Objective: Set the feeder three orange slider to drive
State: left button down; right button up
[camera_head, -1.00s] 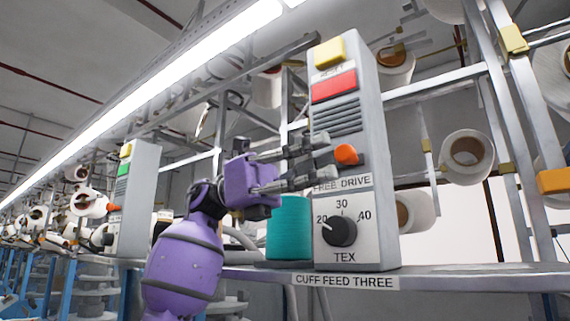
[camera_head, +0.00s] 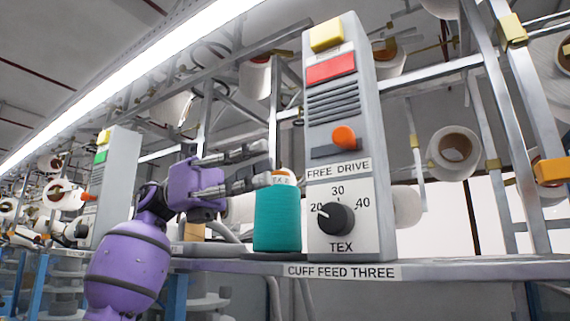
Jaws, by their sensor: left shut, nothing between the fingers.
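The cuff feed three box (camera_head: 378,195) stands upright on a shelf. Its orange slider (camera_head: 344,137) sits on a short dark slot (camera_head: 320,152), a little right of the slot's middle. Below is the label FREE DRIVE (camera_head: 338,169), with FREE at left and DRIVE at right; the knob is above the beginning of DRIVE. My purple left gripper (camera_head: 266,165) is shut and empty, left of the box and apart from the slider, its fingers pointing right above a teal yarn cone. My right gripper is out of view.
The teal cone (camera_head: 277,218) stands close to the box's left side. A second feeder box (camera_head: 115,190) stands farther left. Metal rails (camera_head: 510,100) and yarn spools are behind.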

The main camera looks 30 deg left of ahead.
pick_arm(q)
jog(key=a, duration=0.3)
jog(key=shift+s+a+f, duration=0.1)
jog(key=shift+a+f, duration=0.1)
jog(key=shift+a, duration=0.2)
jog(key=shift+a, duration=0.1)
